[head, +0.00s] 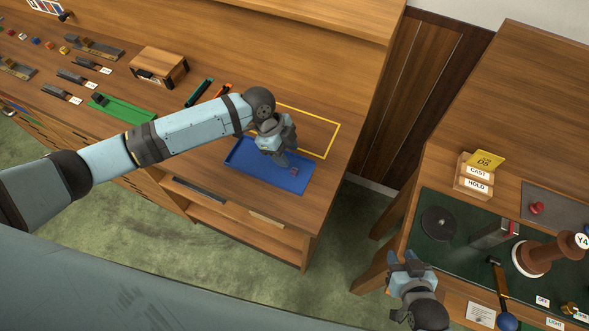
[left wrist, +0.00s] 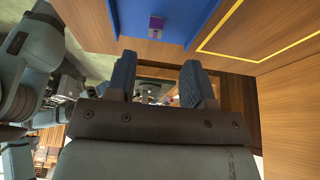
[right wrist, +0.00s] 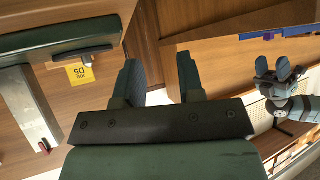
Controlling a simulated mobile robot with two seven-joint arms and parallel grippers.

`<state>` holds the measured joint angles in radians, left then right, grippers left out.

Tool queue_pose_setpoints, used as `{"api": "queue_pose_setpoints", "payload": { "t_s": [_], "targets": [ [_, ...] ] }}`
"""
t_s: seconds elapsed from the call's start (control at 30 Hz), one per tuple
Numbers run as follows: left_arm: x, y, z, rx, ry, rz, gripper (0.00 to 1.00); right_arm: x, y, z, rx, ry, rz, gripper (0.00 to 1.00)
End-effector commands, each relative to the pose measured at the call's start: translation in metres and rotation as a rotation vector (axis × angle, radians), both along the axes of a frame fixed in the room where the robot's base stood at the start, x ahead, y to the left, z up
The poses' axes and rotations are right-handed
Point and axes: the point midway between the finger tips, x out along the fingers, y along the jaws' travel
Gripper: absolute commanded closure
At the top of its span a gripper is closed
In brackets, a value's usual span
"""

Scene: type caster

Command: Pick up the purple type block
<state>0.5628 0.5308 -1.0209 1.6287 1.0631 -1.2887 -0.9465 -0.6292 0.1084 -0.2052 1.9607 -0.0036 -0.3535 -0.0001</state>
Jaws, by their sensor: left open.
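The purple type block (left wrist: 155,26) sits on the blue tray (left wrist: 180,8) in the left wrist view, near the tray's edge. In the head view the block (head: 294,171) is small, on the right part of the blue tray (head: 262,178). My left gripper (head: 279,160) is over the tray, just left of the block and apart from it. In the left wrist view its fingers (left wrist: 160,82) are spread with nothing between them. My right gripper (head: 409,261) is at the front left edge of the right-hand table, its fingers (right wrist: 160,82) apart and empty.
A yellow outline (head: 328,140) lies behind the tray. A green tray (head: 122,107), a wooden box (head: 158,67) and several small blocks stand further left. The right-hand table holds a dark disc (head: 438,223), a stamp-like tool (head: 545,254) and a wooden card holder (head: 474,180). A floor gap separates the tables.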

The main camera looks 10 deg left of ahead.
Motion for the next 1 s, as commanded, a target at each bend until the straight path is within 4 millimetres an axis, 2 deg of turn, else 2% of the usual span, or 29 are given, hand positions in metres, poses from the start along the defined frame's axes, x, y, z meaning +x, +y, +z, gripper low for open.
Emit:
{"api": "queue_pose_setpoints", "payload": {
  "t_s": [0.33, 0.53, 0.83, 1.0],
  "targets": [
    [-0.006, -0.009, -0.023, 0.000, 0.000, 0.000, 0.52, 0.007, -0.001, 0.004, -0.001, -0.012, -0.002, 0.65],
    [-0.012, -0.019, -0.057, -0.001, -0.001, -0.001, 0.52, 0.007, -0.001, -0.011, -0.011, -0.026, 0.011, 0.65],
    [-0.012, -0.022, -0.058, 0.000, -0.002, 0.001, 0.52, 0.004, -0.002, -0.011, -0.024, -0.025, 0.034, 0.65],
    [-0.012, -0.022, -0.058, 0.000, -0.002, 0.001, 0.91, 0.004, -0.001, -0.011, -0.020, -0.024, 0.031, 0.65]
  ]
}}
